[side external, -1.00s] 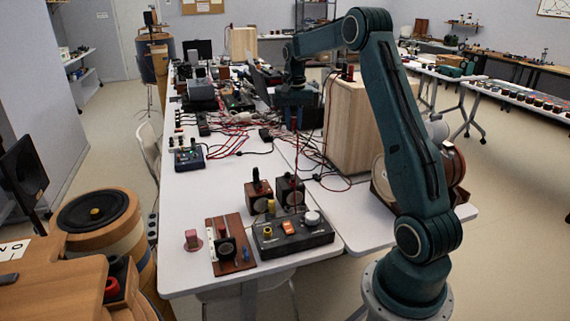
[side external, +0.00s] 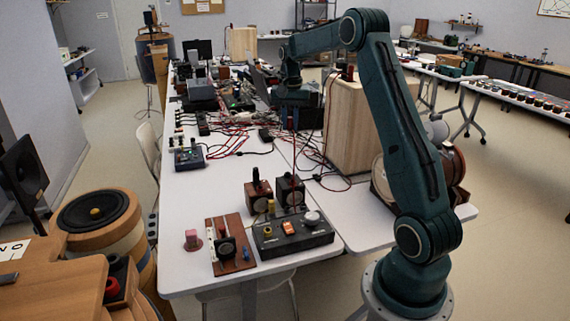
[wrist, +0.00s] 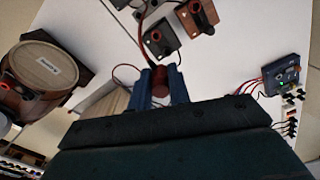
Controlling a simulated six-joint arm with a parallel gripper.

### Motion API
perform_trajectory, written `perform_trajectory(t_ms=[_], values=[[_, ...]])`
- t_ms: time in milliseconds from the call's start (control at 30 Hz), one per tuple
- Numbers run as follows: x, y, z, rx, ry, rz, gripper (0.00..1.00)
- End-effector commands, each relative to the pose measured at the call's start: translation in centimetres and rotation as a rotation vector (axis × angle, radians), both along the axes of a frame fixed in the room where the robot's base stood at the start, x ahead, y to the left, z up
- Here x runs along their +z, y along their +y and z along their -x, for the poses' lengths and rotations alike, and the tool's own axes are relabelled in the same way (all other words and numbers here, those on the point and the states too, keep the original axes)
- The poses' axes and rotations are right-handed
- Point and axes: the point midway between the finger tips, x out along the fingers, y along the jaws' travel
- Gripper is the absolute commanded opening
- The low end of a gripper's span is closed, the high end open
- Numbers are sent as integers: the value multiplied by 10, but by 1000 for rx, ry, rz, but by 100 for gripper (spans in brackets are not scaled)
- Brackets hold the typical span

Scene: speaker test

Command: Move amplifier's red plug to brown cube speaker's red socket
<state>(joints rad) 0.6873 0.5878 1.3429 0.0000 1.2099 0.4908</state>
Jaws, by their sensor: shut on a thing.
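The held plug is too small to make out in the side view.
A large pale wooden box (side external: 352,125) stands close to the right of my gripper. Tangled red and black cables lie behind and left. A blue device (side external: 188,158) sits at the table's left. A brown board with parts (side external: 231,245) is near the front edge. The left-middle tabletop is clear.

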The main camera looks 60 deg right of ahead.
Motion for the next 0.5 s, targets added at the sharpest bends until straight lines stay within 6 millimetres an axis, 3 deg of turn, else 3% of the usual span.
perform_trajectory(t_ms=[500], values=[[-85, 63, -63, 4, 3, -2, 0]])
